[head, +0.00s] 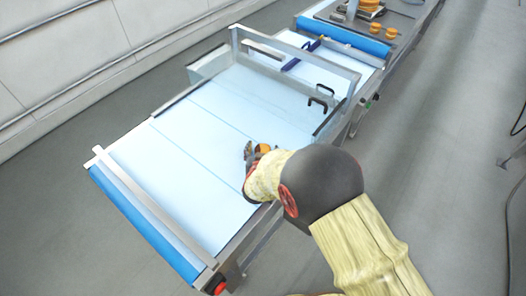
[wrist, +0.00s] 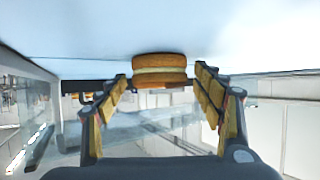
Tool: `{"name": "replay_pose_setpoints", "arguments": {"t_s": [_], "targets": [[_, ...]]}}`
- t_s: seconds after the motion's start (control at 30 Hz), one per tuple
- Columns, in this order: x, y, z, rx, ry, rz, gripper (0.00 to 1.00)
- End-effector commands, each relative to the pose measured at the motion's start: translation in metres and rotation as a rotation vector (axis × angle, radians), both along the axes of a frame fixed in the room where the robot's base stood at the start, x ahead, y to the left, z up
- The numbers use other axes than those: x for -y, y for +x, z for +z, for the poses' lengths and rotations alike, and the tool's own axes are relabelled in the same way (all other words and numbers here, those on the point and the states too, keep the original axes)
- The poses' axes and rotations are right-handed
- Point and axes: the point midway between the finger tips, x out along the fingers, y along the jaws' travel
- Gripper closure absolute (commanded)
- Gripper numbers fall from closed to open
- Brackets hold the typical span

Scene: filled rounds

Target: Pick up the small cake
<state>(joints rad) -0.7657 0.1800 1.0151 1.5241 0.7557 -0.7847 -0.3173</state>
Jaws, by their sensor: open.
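The small cake (wrist: 160,70) is round and golden brown with a paler layer through its middle. In the wrist view it rests against the white belt, between and just beyond my fingertips. My gripper (wrist: 161,80) is open, with one finger on each side of the cake; I cannot tell whether either touches it. In the head view my gripper (head: 255,151) is low over the belt near its right edge. There my arm and gripper hide most or all of the cake.
The white conveyor belt (head: 190,150) is otherwise largely bare. Metal side rails, a crossbar (head: 150,205) and a clear-walled frame with dark handles (head: 318,101) border it. More round cakes (head: 390,33) sit on the far line at top right. Grey floor lies around.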

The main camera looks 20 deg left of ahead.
Motion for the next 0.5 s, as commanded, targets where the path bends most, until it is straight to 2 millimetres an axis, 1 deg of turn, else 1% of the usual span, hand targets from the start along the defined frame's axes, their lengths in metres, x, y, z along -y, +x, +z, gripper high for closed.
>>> {"name": "replay_pose_setpoints", "arguments": {"t_s": [0.23,0.5], "targets": [[-0.0002,0.0011,-0.0001,0.0,0.0,0.0,0.33],[-0.0001,0.0009,-0.0001,0.0,0.0,0.0,0.48]]}}
